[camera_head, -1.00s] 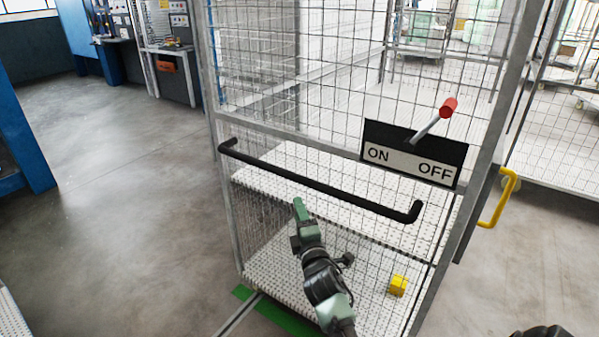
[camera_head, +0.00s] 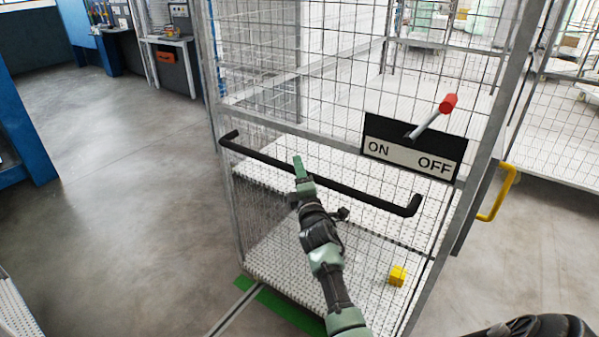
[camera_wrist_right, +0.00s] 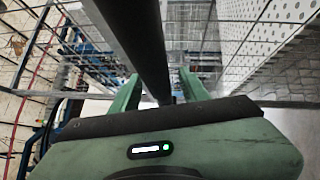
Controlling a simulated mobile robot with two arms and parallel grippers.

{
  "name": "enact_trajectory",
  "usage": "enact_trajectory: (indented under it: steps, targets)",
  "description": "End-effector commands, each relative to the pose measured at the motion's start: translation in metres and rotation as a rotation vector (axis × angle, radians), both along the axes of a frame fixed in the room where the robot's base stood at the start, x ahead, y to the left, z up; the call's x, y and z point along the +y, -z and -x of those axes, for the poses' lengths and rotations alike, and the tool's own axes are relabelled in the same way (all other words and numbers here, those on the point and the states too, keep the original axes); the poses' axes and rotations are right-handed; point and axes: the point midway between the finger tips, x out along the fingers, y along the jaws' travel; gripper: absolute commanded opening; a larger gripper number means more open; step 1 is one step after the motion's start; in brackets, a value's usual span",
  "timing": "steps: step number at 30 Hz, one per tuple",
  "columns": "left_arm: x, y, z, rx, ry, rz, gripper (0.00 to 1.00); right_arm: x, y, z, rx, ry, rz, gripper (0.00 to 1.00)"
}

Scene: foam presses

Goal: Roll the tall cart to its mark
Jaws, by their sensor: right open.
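The tall cart (camera_head: 222,110) is a grey wire-mesh cage with white perforated shelves, standing upright in the middle of the head view. A black handle bar (camera_head: 275,165) runs across its near side; it also shows in the right wrist view (camera_wrist_right: 147,45). My right gripper (camera_head: 298,165) is at the left half of this bar. In the right wrist view its green fingers (camera_wrist_right: 158,88) are open, with the bar between them. I cannot tell whether they touch it. A green floor marking (camera_head: 285,308) shows at the cart's near lower edge. My left gripper is not in view.
An ON/OFF panel (camera_head: 412,148) with a red-tipped lever (camera_head: 447,104) is on the cart's near side. A yellow handle (camera_head: 497,192) is at its right. A small yellow block (camera_head: 397,276) is low down. Open floor (camera_head: 130,190) lies left; workbenches stand behind.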

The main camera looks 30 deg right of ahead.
Motion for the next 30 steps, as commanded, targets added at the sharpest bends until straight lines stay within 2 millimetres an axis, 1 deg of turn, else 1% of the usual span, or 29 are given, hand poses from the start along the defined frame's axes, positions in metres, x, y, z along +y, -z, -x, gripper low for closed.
enact_trajectory:
  steps: [2,5,6,7,30]
  targets:
    - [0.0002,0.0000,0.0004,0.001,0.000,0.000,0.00,-0.0001,0.0001,0.0001,0.000,0.000,0.000,0.45]
    - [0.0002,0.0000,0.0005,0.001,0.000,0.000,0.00,0.0000,0.0001,0.0002,0.000,0.000,0.000,0.20]
    - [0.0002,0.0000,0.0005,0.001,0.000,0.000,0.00,0.0000,0.0002,0.0003,0.000,0.000,0.000,0.09]
    - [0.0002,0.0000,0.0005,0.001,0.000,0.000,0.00,0.0000,0.0002,0.0003,0.000,0.000,0.000,0.01]
    - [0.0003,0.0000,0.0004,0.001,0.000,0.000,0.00,0.0002,0.0010,0.0004,0.001,0.000,-0.002,0.00]
